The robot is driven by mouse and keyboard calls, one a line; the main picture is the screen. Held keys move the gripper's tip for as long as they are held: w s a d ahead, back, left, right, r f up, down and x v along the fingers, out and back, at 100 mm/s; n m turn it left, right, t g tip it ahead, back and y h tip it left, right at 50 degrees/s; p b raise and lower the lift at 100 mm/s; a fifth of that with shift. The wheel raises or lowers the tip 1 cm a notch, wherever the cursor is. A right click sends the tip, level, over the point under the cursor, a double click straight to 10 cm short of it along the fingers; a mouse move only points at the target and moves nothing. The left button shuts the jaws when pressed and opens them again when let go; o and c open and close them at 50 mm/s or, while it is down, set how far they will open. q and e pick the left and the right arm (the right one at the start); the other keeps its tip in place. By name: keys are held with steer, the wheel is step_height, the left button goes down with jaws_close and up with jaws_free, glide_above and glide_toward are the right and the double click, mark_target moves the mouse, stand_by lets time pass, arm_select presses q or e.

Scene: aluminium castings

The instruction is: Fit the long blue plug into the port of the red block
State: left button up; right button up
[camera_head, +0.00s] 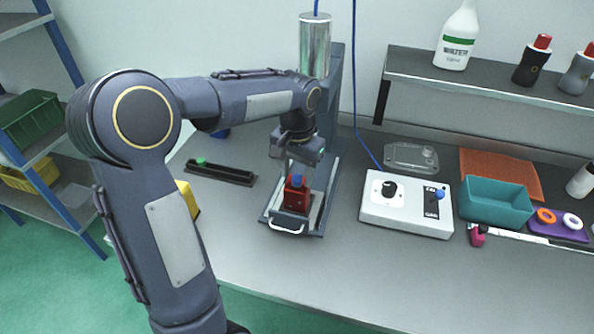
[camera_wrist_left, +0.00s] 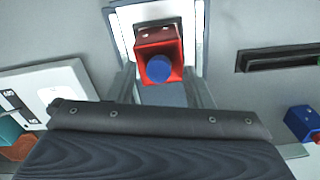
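The red block (camera_head: 296,196) sits on the small fixture below the metal cylinder. In the left wrist view the red block (camera_wrist_left: 153,44) shows its square face. A round blue plug end (camera_head: 297,181) shows at the top of the red block, and it also shows inside that face in the left wrist view (camera_wrist_left: 159,69). How deep the plug sits, and its length, I cannot tell. My left gripper (camera_head: 299,170) is just above the block. Its fingers (camera_wrist_left: 161,88) are spread on both sides, apart from the blue plug, with nothing between them touching. My right gripper is out of view.
The press fixture's grey column (camera_head: 333,110) stands close behind my left gripper. A black rack (camera_head: 222,173) with a green knob lies to the left, near a yellow block (camera_head: 187,201). A white control box (camera_head: 407,205) and teal bin (camera_head: 497,204) stand right. The front table is clear.

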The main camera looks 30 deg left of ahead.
mark_target(297, 176)
arm_select(q)
steer(key=shift+r, duration=0.1)
step_height(297, 176, up, 7)
steer(key=shift+r, duration=0.3)
steer(key=shift+s, duration=0.1)
stand_by(0.6)
steer(key=s+d+f+n+t+h, duration=0.1)
steer(key=s+d+f+t+h, duration=0.1)
steer(key=s, duration=0.9)
steer(key=s+d+f+t+h, duration=0.1)
steer(key=s+d+f+t, duration=0.2)
steer(key=s, duration=0.7)
steer(key=shift+s+d+f+n+t+h, duration=0.3)
steer(key=shift+s+d+f+n+h, duration=0.15)
steer(key=shift+d, duration=0.7)
